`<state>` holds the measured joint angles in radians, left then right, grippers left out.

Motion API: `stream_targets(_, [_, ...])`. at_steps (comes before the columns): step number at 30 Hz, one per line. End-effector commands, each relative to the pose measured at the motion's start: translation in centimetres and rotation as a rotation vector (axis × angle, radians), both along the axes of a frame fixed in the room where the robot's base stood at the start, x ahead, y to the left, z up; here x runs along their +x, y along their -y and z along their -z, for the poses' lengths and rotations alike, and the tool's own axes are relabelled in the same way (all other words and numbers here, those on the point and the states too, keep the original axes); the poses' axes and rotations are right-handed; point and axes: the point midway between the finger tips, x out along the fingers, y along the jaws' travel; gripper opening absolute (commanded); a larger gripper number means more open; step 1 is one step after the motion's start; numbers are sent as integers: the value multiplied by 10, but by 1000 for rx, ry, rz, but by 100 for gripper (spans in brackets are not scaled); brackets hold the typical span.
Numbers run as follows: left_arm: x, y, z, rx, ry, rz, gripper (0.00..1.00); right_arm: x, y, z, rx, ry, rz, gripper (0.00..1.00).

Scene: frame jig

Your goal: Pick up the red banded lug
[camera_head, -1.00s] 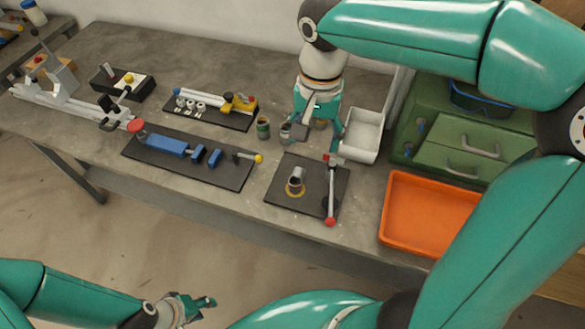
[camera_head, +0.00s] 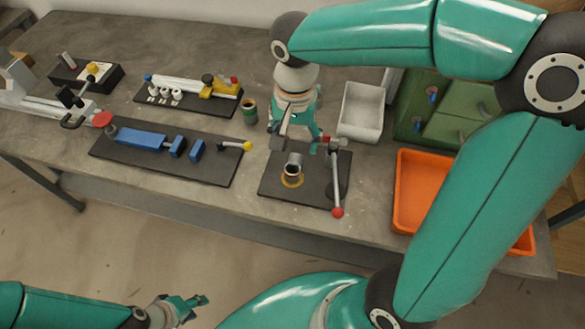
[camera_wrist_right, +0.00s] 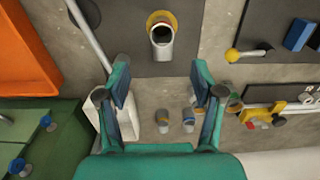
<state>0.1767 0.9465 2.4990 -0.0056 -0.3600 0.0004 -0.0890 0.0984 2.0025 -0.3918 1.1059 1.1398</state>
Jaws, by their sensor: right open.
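My right gripper (camera_head: 300,141) is open and points down over the bench behind the dark clamp plate. In the right wrist view my open fingers (camera_wrist_right: 162,76) have nothing between their tips. Two small banded lugs, one at left (camera_wrist_right: 162,119) and one at right (camera_wrist_right: 188,121), stand on the bench, between my fingers in that picture. Their band colours are too small to tell, so I cannot say which is red. The head view hides them behind my right gripper. My left gripper (camera_head: 198,302) is low at the front, away from the bench; its jaw opening is unclear.
A dark plate (camera_head: 270,185) carries a grey tube (camera_head: 293,166) in a yellow ring and a red-knobbed lever (camera_head: 335,180). A banded can (camera_head: 249,111) stands left of my right gripper. A white bin (camera_head: 361,110) and orange tray (camera_head: 405,190) lie to the right.

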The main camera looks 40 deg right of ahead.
Motion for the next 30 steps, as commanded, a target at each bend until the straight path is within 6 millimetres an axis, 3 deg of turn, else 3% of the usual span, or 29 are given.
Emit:
stream_targets(3, [0,0,2,0,0,0,40,-1,1,27,-1,-6,1,67])
stream_targets(7, [0,0,3,0,0,0,40,-1,1,47,-1,-3,3,67])
stream_targets(16, [0,0,1,0,0,0,40,-2,0,66,0,-4,2,67])
stream_targets(24, [0,0,-2,0,0,0,40,-2,-4,103,0,-5,3,67])
stream_targets(30, [0,0,-2,0,0,0,40,-2,-4,110,0,0,4,67])
